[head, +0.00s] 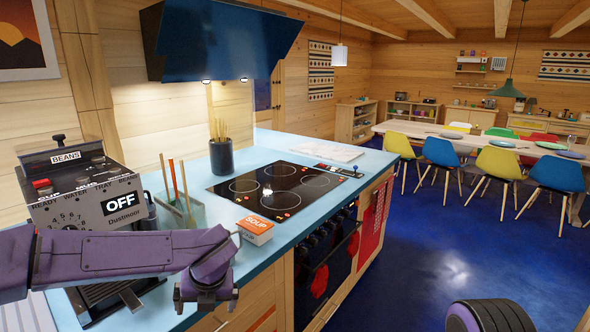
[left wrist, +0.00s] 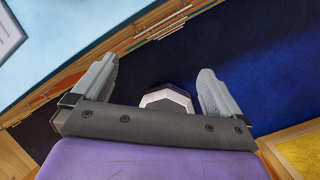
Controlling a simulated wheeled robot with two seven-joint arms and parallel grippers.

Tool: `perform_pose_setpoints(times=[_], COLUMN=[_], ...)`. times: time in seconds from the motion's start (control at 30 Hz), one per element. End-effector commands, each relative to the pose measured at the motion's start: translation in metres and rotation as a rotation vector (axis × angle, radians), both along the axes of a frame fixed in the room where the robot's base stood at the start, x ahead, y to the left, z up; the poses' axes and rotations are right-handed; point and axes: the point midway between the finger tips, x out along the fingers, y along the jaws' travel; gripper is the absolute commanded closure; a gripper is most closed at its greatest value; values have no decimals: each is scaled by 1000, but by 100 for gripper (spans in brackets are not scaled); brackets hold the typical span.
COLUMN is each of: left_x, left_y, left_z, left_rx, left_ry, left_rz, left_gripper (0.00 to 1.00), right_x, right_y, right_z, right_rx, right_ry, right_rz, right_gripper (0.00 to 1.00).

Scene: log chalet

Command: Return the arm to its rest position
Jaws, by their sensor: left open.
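My left arm is purple and comes in from the left in the head view, in front of the coffee machine and the blue counter. My left gripper (head: 206,298) hangs at the counter's front edge, pointing down. In the left wrist view the two grey fingers of the left gripper (left wrist: 158,90) stand wide apart with nothing held between them. A round white and dark part shows beyond the fingers, near the floor; I cannot tell what it is. My right gripper is not in view.
A coffee machine (head: 85,190) stands left on the blue counter (head: 215,222). A soup box (head: 256,229) sits near the gripper, by the counter edge. A black cooktop (head: 276,188), a utensil pot (head: 221,156) and a stick holder (head: 180,212) are behind. The blue floor (head: 420,240) is open at right.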

Motion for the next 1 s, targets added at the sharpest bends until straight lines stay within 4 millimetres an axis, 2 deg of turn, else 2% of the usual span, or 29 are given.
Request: perform_pose_setpoints(times=[0.17, 0.2, 0.27, 0.33, 0.4, 0.47, 0.5, 0.57, 0.6, 0.7, 0.8, 0.9, 1.0], left_x=[-2, -6, -16, -37, -69, -101, -125, -162, -189, -250, -295, -315, -315], left_y=[25, 30, 37, 44, 50, 54, 57, 63, 67, 83, 101, 113, 113], left_z=[-63, -81, -112, -154, -197, -230, -249, -274, -288, -313, -324, -331, -331], left_rx=[349, 436, 573, 727, 848, 915, 939, 950, 941, 875, 800, 759, 759], left_ry=[31, 56, 109, 194, 290, 365, 410, 468, 503, 577, 658, 715, 715], left_rz=[-470, -599, -821, -1120, -1435, -1690, -1845, -2059, -2189, -2421, -2535, -2572, -2572], left_gripper=[0, 0, 0, 0, 0, 0, 0, 0, 0, 0, 0, 0, 0], right_x=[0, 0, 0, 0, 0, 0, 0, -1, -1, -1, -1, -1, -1], right_y=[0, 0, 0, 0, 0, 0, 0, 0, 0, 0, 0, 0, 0], right_z=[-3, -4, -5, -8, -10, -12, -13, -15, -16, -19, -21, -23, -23], right_rx=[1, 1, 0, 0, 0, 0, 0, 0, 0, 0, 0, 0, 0], right_ry=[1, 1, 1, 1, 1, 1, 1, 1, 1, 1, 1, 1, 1], right_rz=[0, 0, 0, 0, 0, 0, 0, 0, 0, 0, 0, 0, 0], right_gripper=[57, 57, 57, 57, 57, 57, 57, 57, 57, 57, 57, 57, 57])
